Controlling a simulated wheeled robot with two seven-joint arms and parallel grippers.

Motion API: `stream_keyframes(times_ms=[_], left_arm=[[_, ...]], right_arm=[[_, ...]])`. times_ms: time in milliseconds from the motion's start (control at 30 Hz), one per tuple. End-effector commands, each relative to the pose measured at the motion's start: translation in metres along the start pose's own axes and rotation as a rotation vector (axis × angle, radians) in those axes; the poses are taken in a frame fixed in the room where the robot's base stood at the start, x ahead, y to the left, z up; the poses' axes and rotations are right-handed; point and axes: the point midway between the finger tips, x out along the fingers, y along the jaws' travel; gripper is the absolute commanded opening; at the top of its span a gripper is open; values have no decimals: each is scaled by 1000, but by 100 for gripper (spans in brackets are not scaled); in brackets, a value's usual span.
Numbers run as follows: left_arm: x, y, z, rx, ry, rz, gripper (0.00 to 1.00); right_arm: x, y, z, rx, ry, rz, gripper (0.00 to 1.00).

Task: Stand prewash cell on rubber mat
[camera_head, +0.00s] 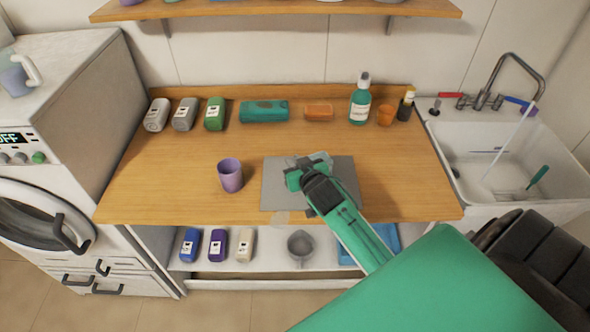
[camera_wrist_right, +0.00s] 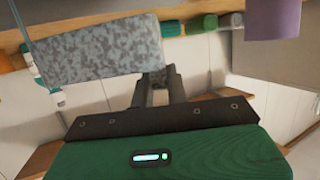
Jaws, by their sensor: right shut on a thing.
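The rubber mat, which I take to be the flat grey sheet (camera_head: 277,193), lies on the wooden counter right of the purple cup. My right gripper (camera_head: 308,173) reaches over it from the lower right and hides part of it. The gripper is shut on a small grey piece (camera_head: 321,158), which I take to be the prewash cell. In the right wrist view the piece is a speckled grey slab (camera_wrist_right: 100,50) at the fingertips (camera_wrist_right: 155,85). I cannot tell whether it touches the mat. My left gripper is not in view.
A purple cup (camera_head: 230,175) stands left of the mat. Several bottles, a teal pack (camera_head: 264,111) and an orange block (camera_head: 318,113) line the counter's back. A sink (camera_head: 500,160) is at right, a washing machine (camera_head: 50,190) at left. The counter's left front is clear.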

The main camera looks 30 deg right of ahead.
Motion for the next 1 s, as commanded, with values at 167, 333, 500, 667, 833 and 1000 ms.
stream_keyframes(times_ms=[167,333,500,667,833,1000], left_arm=[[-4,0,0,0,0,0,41],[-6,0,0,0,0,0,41],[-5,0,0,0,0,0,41],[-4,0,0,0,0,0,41],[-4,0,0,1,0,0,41],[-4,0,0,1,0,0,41]], right_arm=[[7,0,23,0,-3,0,0],[11,0,36,-1,1,-1,0],[11,0,36,-1,2,-1,0],[12,0,39,0,1,-1,0],[12,0,39,0,-1,-1,37],[12,0,39,0,-1,-1,37]])
